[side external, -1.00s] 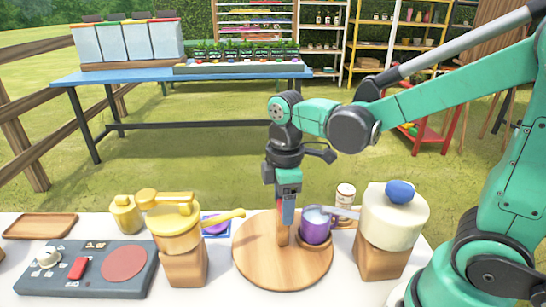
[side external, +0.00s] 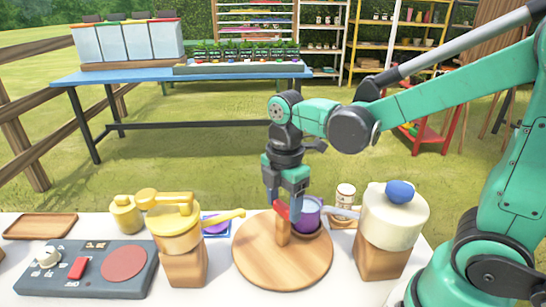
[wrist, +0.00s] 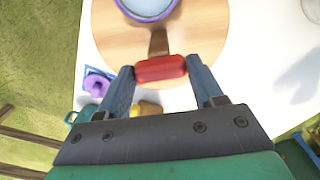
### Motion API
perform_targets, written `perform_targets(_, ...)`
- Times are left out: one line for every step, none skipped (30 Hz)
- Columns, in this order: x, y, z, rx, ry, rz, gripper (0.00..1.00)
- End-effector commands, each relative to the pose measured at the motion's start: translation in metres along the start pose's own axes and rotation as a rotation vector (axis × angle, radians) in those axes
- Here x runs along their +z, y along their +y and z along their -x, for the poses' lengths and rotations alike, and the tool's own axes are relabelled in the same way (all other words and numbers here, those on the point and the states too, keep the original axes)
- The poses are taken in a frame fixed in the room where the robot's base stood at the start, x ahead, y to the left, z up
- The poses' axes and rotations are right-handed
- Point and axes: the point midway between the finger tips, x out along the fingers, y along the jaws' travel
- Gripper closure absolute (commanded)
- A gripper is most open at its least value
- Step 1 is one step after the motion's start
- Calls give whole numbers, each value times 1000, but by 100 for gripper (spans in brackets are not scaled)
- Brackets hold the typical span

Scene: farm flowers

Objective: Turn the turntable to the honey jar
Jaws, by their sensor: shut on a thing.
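The round wooden turntable (side external: 265,262) lies on the white table, with a wooden post and a red handle (side external: 281,210) on it. A purple cup (side external: 308,214) stands on it beside the post, towards the back right. My gripper (side external: 287,206) points down at the post. In the wrist view its two blue fingers sit at both ends of the red handle (wrist: 160,69), shut on it. A yellow pot (side external: 175,232) on a wooden block stands left of the turntable, its spout towards it. I cannot tell for certain which vessel is the honey jar.
A cream pot (side external: 393,217) with a blue knob stands on a block at right, its spout near the cup. A small labelled jar (side external: 345,193) stands behind. A grey control panel (side external: 85,272), a small yellow jar (side external: 126,214) and a wooden tray (side external: 40,226) are at left.

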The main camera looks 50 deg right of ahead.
Motion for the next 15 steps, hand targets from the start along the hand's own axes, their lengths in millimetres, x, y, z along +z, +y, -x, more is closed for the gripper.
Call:
perform_targets(0, 0, 0, -1, 1, 24, 100)
perform_targets(0, 0, 0, -1, 1, 40, 100)
perform_targets(0, 0, 0, -1, 1, 59, 100)
perform_targets(0, 0, 0, -1, 1, 75, 100)
perform_targets(0, 0, 0, -1, 1, 89, 100)
perform_targets(0, 0, 0, -1, 1, 109, 100)
perform_targets(0, 0, 0, -1, 1, 124, 100)
perform_targets(0, 0, 0, -1, 1, 139, 100)
perform_targets(0, 0, 0, -1, 1, 159, 100)
perform_targets(0, 0, 0, -1, 1, 174, 100)
perform_targets(0, 0, 0, -1, 1, 189, 100)
perform_targets(0, 0, 0, -1, 1, 209, 100)
perform_targets(0, 0, 0, -1, 1, 224, 100)
perform_targets(0, 0, 0, -1, 2, 239, 100)
perform_targets(0, 0, 0, -1, 2, 259, 100)
